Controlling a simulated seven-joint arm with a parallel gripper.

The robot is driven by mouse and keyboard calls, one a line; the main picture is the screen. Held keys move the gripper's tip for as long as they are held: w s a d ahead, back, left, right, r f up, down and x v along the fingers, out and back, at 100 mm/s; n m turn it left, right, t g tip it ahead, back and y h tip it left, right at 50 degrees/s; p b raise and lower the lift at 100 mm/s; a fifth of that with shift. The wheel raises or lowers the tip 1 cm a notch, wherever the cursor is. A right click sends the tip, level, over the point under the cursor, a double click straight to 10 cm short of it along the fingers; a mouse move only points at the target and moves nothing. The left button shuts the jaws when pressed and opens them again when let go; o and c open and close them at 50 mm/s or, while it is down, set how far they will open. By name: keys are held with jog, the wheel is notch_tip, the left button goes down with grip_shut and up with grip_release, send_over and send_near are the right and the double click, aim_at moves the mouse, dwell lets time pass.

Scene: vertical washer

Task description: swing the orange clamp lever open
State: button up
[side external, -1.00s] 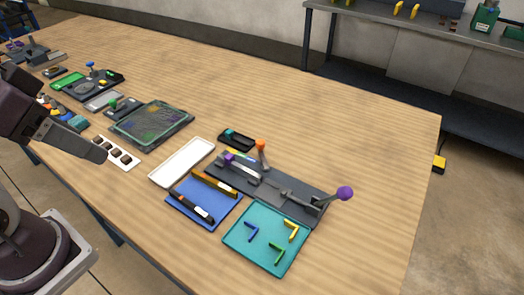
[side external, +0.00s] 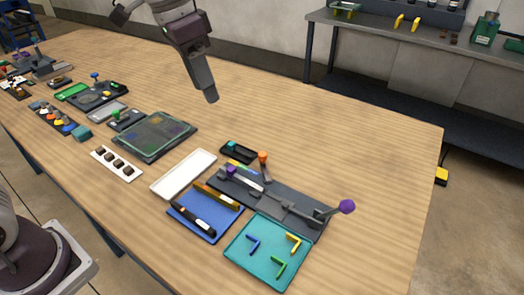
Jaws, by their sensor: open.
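The orange-tipped clamp lever (side external: 263,160) stands upright at the back left end of a dark grey fixture plate (side external: 268,201). A purple-knobbed lever (side external: 346,207) leans out at the fixture's right end, and another purple knob (side external: 231,171) sits at its left end beside the orange lever. My gripper (side external: 211,97) hangs above the table, up and to the left of the orange lever, well apart from it. It is open and nothing shows in it; its fingers overlap from this angle.
A blue tray (side external: 180,208) with dark and tan tools and a teal tray (side external: 238,246) with small hex keys lie in front of the fixture. A white tray (side external: 184,174), a small black tray (side external: 238,152) and a green-topped board (side external: 155,136) lie to the left. The table's back right is clear.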

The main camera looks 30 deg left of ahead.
jog(key=w+d+f+m+g, duration=0.1)
jog(key=w+d+f+m, duration=0.1)
jog(key=w+f, duration=0.35)
jog(key=m+g+y, duration=0.1)
jog(key=m, duration=0.2)
send_over(262, 153)
notch_tip(262, 153, down, 11)
jog(key=shift+s+f, duration=0.1)
jog(key=shift+f, duration=0.05)
notch_tip(262, 153, down, 7)
jog(key=shift+r, duration=0.1)
grip_shut()
